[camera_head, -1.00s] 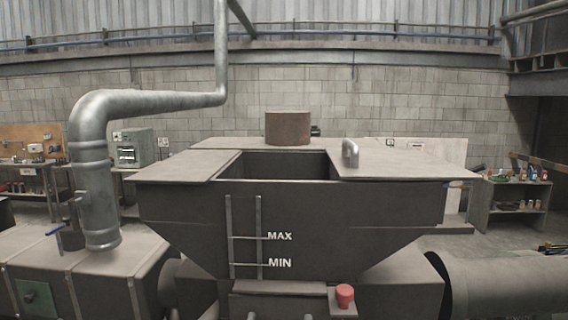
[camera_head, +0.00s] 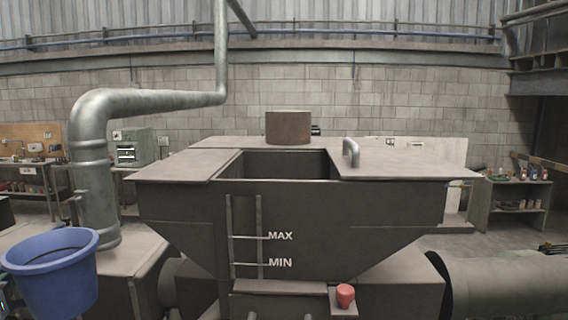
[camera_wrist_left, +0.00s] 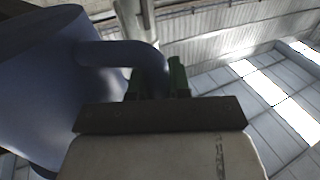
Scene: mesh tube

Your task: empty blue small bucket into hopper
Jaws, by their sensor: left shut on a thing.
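The blue small bucket (camera_head: 55,282) is at the lower left of the head view, upright, with its rim facing up and a little toward me. What is inside it is hidden. In the left wrist view the bucket (camera_wrist_left: 40,85) fills the left side, and its curved handle runs into my left gripper (camera_wrist_left: 160,85), which is shut on it. The grey hopper (camera_head: 300,225) stands in the middle of the head view, with MAX and MIN marks on its front. Its rectangular top opening (camera_head: 285,166) is uncovered, to the right of the bucket and apart from it. My right gripper is not in view.
A metal pipe (camera_head: 92,180) rises left of the hopper, just behind the bucket. A lid handle (camera_head: 351,153) stands right of the opening. A rusty cylinder (camera_head: 288,127) is behind it. A red button (camera_head: 345,295) sits at the front. The air above the opening is clear.

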